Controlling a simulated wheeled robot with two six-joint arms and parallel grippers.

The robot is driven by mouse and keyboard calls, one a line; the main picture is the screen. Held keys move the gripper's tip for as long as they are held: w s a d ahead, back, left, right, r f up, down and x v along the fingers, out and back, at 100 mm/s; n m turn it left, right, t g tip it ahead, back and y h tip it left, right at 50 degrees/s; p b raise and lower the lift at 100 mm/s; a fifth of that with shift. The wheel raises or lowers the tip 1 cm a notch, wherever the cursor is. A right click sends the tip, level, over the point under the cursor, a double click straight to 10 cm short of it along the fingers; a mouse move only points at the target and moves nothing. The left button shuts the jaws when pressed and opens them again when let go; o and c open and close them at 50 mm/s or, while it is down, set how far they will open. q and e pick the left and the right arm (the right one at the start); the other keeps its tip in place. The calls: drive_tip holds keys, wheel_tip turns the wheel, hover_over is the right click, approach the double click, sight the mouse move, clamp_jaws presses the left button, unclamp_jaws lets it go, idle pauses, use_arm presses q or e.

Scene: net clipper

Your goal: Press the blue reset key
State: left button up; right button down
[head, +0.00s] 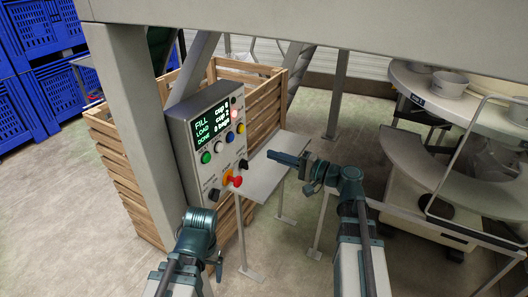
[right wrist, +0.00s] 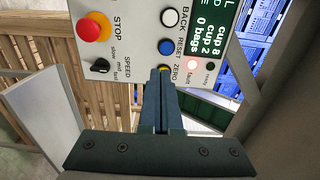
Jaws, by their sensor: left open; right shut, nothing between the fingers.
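The blue reset key (head: 230,137) is a round button on the grey control panel (head: 180,130), between a white and a yellow button. In the right wrist view the blue key (right wrist: 166,46) shows whole, under the label RESET. My right gripper (head: 272,155) is shut and empty, to the right of the panel in the head view. In the right wrist view its fingertips (right wrist: 160,72) are just below the blue key and partly cover the yellow ZERO button (right wrist: 163,68); contact cannot be told. My left gripper (head: 217,266) is low in front of the panel, only partly visible, open.
A red stop knob (head: 236,181) on a yellow base and black dials sit lower on the panel. The screen (head: 210,122) is lit, and a fault lamp (right wrist: 192,64) glows red. A wooden crate (head: 125,180) stands behind, and a grey shelf (head: 275,175) juts out beside the panel.

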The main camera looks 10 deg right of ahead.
sight(231, 137)
drive_tip(key=x, duration=1.2)
drive_tip(key=shift+a, duration=0.2)
drive_tip(key=shift+w, duration=0.15)
